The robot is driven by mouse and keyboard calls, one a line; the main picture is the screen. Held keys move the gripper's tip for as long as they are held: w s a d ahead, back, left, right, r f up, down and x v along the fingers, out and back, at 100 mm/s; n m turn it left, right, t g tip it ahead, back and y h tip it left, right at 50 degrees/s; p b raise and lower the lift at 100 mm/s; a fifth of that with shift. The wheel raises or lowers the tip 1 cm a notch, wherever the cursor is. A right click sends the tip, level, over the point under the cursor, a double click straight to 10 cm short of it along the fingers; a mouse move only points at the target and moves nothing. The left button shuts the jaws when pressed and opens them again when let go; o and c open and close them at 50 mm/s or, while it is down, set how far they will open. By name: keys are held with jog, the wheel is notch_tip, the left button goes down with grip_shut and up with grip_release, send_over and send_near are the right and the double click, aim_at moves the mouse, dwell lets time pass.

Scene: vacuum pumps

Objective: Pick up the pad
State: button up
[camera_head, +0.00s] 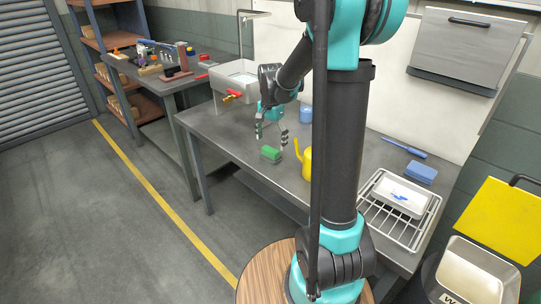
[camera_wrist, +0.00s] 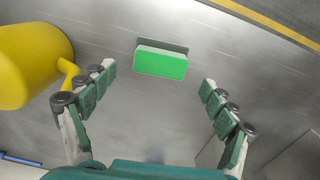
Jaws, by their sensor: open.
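The pad is a small green block (camera_head: 270,153) lying flat on the grey metal table. In the wrist view the green pad (camera_wrist: 161,62) lies beyond my fingertips, roughly centred between them. My gripper (camera_head: 271,138) is open and empty, hanging over the table just above and behind the pad in the head view. In the wrist view my gripper's fingers (camera_wrist: 158,82) are spread wide, with nothing between them. The pad is fully visible in the wrist view, and the fingers are apart from it.
A yellow watering can (camera_head: 306,162) stands close to the pad; it also shows in the wrist view (camera_wrist: 35,65). A blue cup (camera_head: 306,114) stands behind it. A wire rack (camera_head: 377,215) holds a white tray at right.

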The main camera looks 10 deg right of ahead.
aim_at(270, 149)
jog(key=shift+s+a+f, duration=0.1)
jog(key=shift+f, duration=2.15)
jog(key=c, duration=1.2)
jog(key=shift+c, duration=0.2)
notch_tip(270, 149, up, 20)
jog(key=o, duration=0.6)
jog(key=c, duration=0.5)
jog(key=shift+a, duration=0.1)
